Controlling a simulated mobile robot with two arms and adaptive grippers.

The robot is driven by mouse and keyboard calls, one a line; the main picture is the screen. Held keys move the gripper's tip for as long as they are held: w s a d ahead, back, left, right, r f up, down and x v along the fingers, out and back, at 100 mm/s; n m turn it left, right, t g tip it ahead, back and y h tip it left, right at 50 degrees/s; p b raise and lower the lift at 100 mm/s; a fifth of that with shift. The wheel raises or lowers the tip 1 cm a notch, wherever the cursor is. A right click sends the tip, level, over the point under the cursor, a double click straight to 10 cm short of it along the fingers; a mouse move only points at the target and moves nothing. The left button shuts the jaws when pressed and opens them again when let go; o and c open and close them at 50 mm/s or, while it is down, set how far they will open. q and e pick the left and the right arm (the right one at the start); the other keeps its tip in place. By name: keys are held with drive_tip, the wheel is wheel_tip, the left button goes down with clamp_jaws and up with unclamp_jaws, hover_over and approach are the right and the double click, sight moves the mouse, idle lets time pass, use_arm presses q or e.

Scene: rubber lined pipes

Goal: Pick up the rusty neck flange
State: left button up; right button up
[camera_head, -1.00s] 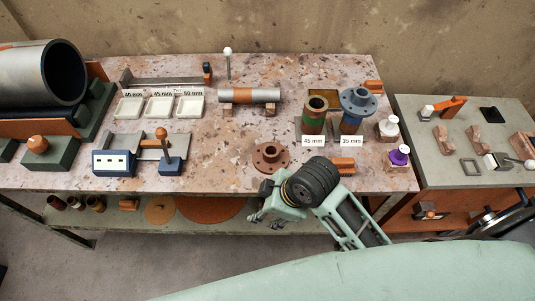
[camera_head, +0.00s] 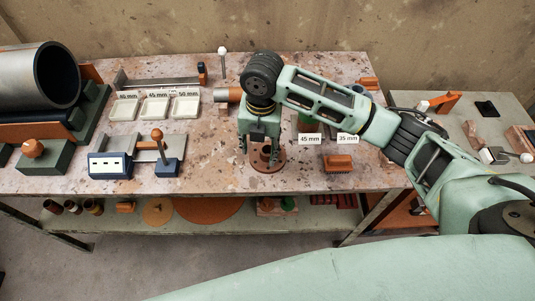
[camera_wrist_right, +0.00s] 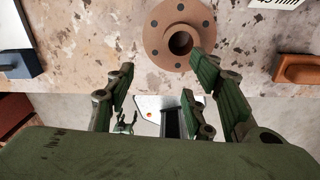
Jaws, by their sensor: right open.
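The rusty neck flange (camera_head: 268,166) lies flat on the speckled table, a reddish-brown disc with bolt holes and a raised central neck. My right gripper (camera_head: 259,155) hangs pointing down over it and hides part of it. In the right wrist view the flange (camera_wrist_right: 155,42) sits at the top, beyond the fingertips and a little right of the middle of the gap. The right gripper (camera_wrist_right: 163,68) is open there, with nothing between its fingers. Any contact with the flange cannot be made out. My left gripper is not in view.
An orange-brown block (camera_head: 338,163) lies right of the flange, by the 45 mm (camera_head: 310,139) and 35 mm (camera_head: 347,138) labels. My right arm hides most of the pipe stands behind. A blue box (camera_head: 110,165) stands at left.

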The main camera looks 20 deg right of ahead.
sight(265, 149)
drive_tip(key=shift+w+d+r+n+h, duration=0.3)
drive_tip(key=shift+w+d+r+n, duration=0.5)
drive_tip(key=shift+d, duration=0.4)
drive_tip(key=f, duration=0.2)
drive_tip(key=f+p, duration=0.1)
drive_tip(key=f, duration=0.1)
drive_tip(key=f+p, duration=0.1)
drive_tip(key=f, duration=0.1)
drive_tip(key=shift+w+f, duration=0.15)
drive_tip(key=shift+w, duration=0.15)
drive_tip(key=shift+f, duration=0.55)
drive_tip(key=shift+c, duration=0.5)
drive_tip(key=shift+w, duration=0.1)
clamp_jaws()
